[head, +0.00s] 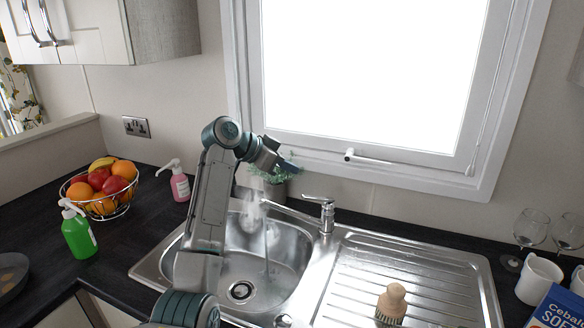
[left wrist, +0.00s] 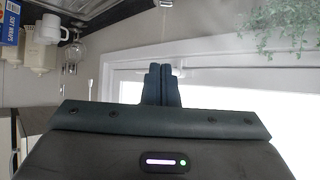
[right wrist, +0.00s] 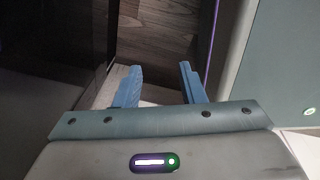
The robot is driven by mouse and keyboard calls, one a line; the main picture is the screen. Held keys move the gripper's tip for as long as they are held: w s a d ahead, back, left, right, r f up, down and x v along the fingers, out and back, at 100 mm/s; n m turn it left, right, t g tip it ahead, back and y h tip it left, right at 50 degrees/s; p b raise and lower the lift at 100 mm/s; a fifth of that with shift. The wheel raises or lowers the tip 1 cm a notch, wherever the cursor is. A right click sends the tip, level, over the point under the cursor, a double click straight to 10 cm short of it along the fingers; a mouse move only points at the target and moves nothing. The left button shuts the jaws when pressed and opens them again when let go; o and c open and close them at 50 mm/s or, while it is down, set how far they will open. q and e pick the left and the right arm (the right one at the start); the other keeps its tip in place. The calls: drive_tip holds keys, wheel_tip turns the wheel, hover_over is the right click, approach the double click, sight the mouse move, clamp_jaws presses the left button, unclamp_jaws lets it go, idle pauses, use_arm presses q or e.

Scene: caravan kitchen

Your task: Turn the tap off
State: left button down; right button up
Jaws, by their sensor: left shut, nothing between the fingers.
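The chrome tap (head: 327,215) stands at the back edge of the steel sink (head: 318,262), with its lever on top pointing left. A thin stream of water (head: 267,245) falls into the bowl, so the tap is running. My left gripper (head: 290,166) is above and to the left of the tap, near the window sill and apart from the lever. In the left wrist view its fingers (left wrist: 160,84) are closed together and empty. My right gripper (right wrist: 158,78) shows only in its own wrist view, low beside dark cabinet fronts, with its fingers apart and nothing between them.
A potted plant (head: 275,173) stands behind the sink, close to my left gripper. A brush (head: 391,303) sits on the drainer. Wine glasses (head: 531,228) and a white mug (head: 538,277) stand at the right. A fruit basket (head: 101,190) and soap bottles (head: 78,232) are left.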

use_arm(q)
drive_tip(key=p, duration=0.2)
hover_over(306, 196)
drive_tip(key=d, duration=0.1)
wheel_tip(306, 196, down, 4)
drive_tip(key=shift+w, duration=0.1)
drive_tip(key=f, duration=0.1)
drive_tip(key=f+p, duration=0.1)
drive_tip(key=a+f+p, duration=0.1)
drive_tip(key=shift+s+f, duration=0.1)
drive_tip(key=shift+s, duration=0.15)
drive_tip(key=shift+s+a+f, duration=0.1)
drive_tip(key=shift+a+f, duration=0.1)
drive_tip(key=shift+f, duration=0.2)
drive_tip(key=shift+d, duration=0.1)
